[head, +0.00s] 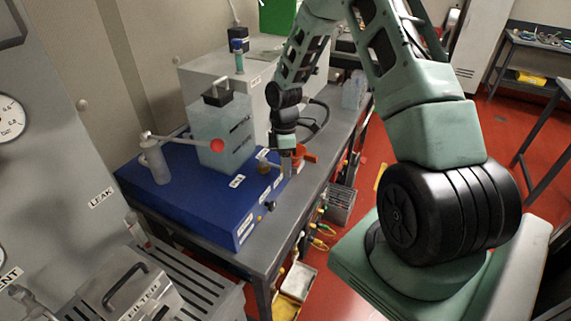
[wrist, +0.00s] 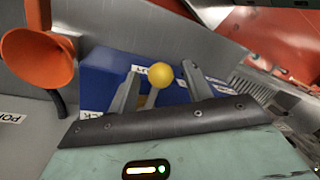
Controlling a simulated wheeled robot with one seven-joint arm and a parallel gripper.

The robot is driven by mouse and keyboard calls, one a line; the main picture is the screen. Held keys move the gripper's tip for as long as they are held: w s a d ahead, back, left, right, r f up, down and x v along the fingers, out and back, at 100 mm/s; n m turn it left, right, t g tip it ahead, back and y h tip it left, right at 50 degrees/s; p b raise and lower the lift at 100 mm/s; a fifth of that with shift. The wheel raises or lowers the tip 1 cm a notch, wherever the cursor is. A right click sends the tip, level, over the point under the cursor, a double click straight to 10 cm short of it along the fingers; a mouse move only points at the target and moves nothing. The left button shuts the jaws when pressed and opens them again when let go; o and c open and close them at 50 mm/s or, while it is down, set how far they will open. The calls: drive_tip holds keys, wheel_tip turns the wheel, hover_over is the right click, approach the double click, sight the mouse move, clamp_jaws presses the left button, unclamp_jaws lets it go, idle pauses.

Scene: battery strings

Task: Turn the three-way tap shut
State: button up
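My gripper (wrist: 160,80) is open, with its two grey fingers apart. In the wrist view a yellow ball knob (wrist: 160,75) shows between the fingertips, with a visible gap on each side. It stands in front of a blue block (wrist: 97,72). In the head view my gripper (head: 286,160) is low at the right end of the blue block (head: 190,205), beside a small brass fitting with a pale handle (head: 263,166). This fitting may be the three-way tap; I cannot tell whether the yellow knob belongs to it. My gripper and wrist hide part of that corner.
An orange funnel-shaped part (wrist: 38,57) is close to my gripper's left in the wrist view. On the block stand a clear tank (head: 222,135) and a pale post with a red-ball lever (head: 217,146). Grey bench top (head: 318,165) lies right of the block.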

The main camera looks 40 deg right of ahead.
wheel_tip(320, 180, up, 17)
drive_tip(key=w+d+b, duration=0.2)
drive_tip(key=b, duration=0.2)
drive_tip(key=shift+w, duration=0.35)
idle(0.4)
drive_tip(key=s+a+f+m+t+b, duration=0.1)
drive_tip(key=s+a+f+b, duration=0.1)
drive_tip(key=s+a, duration=1.1)
drive_tip(key=s+a+f+m+b, duration=0.2)
drive_tip(key=s+a, duration=1.1)
drive_tip(key=a, duration=0.7)
wheel_tip(320, 180, down, 2)
drive_tip(key=shift+s+f+t+h+b, duration=0.1)
drive_tip(key=shift+s+t+h+b, duration=0.25)
drive_tip(key=shift+b, duration=0.35)
